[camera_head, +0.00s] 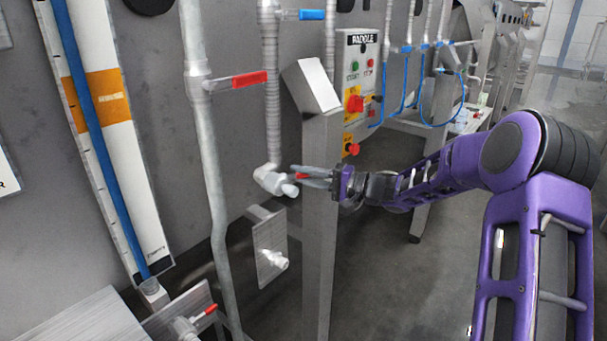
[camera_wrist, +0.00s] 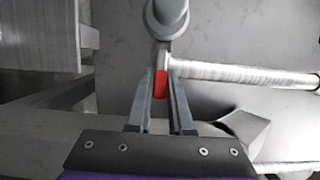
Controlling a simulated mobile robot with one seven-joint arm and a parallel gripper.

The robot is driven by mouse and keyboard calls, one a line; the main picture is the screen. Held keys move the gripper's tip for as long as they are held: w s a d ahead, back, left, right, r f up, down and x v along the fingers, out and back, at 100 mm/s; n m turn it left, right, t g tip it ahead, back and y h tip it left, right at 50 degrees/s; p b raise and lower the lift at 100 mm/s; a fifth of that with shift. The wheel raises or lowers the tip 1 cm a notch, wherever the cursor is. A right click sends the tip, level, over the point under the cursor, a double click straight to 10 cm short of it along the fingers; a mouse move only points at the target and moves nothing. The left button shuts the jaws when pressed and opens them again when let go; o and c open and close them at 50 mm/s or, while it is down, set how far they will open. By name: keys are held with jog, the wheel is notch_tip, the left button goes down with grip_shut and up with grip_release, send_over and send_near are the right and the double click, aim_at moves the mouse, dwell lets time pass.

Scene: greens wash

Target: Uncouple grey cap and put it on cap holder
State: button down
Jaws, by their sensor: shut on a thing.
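My gripper (camera_head: 308,177) is shut on a small red lever (camera_wrist: 160,84) at the pipe-end fitting. The lever lies between the two fingertips in the wrist view and shows as a red bit in the head view (camera_head: 302,176). The light grey fitting (camera_head: 270,179) sits at the lower end of a vertical pipe, with a short rounded end pointing right, which may be the grey cap (camera_head: 289,189). A round grey part shows just beyond the fingertips in the wrist view (camera_wrist: 167,15). A metal plate with a pale stub (camera_head: 272,260), possibly the cap holder, is below.
Pipes with a red handle (camera_head: 249,80) and a blue handle (camera_head: 311,15) run along the wall. Open floor lies right of the post.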

jog(key=shift+w+a+n+g+y, duration=0.15)
jog(key=shift+w+n+g+y, duration=0.1)
jog(key=shift+n+g, duration=0.65)
jog(key=shift+w+a+n+g+y, duration=0.2)
jog(key=shift+n+g, duration=0.3)
jog(key=shift+g, duration=0.75)
jog(key=shift+w+a+n+g+y, duration=0.15)
jog(key=shift+w+n+g, duration=0.1)
jog(key=shift+n+g, duration=0.65)
jog(key=shift+g, duration=0.35)
jog(key=c, duration=0.8)
grip_release()
jog(key=shift+a, duration=0.1)
jog(key=d, duration=1.7)
jog(key=shift+d, duration=0.25)
jog(key=shift+w, duration=0.1)
